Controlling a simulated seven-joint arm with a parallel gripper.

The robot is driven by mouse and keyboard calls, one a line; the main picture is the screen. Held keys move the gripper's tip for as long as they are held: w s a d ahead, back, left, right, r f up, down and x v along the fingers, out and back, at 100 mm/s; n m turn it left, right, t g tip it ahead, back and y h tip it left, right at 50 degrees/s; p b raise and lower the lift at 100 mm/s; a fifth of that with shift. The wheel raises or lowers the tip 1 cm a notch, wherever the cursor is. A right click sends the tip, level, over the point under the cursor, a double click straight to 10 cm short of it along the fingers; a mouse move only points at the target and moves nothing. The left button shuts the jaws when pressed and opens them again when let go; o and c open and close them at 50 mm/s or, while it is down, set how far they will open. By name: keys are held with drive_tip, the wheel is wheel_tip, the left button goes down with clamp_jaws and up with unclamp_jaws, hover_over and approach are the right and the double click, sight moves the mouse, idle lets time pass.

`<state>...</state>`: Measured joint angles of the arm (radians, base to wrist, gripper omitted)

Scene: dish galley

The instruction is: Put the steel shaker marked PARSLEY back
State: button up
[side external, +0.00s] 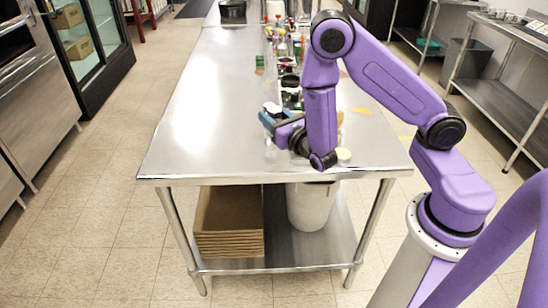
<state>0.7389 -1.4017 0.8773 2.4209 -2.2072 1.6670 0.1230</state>
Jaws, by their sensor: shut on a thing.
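My gripper (283,127) is low over the near end of the steel table (215,110), left of my purple wrist. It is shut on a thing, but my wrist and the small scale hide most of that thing. I cannot tell from this view whether it is the steel shaker, and no PARSLEY marking is readable. A small dark-topped item (272,107) shows right by the gripper; I cannot tell whether they touch.
Several jars and bottles (289,80) stand in a row behind my gripper. A pale yellow round item (343,154) lies near the front edge. The table's left half is clear.

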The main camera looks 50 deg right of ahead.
drive_tip(key=f, duration=0.4)
drive_tip(key=shift+w+a+y, duration=0.1)
drive_tip(key=shift+a+y, duration=0.2)
drive_tip(key=shift+a, duration=0.1)
drive_tip(key=shift+f, duration=2.25)
drive_tip(key=shift+f, duration=0.15)
drive_tip(key=o, duration=1.1)
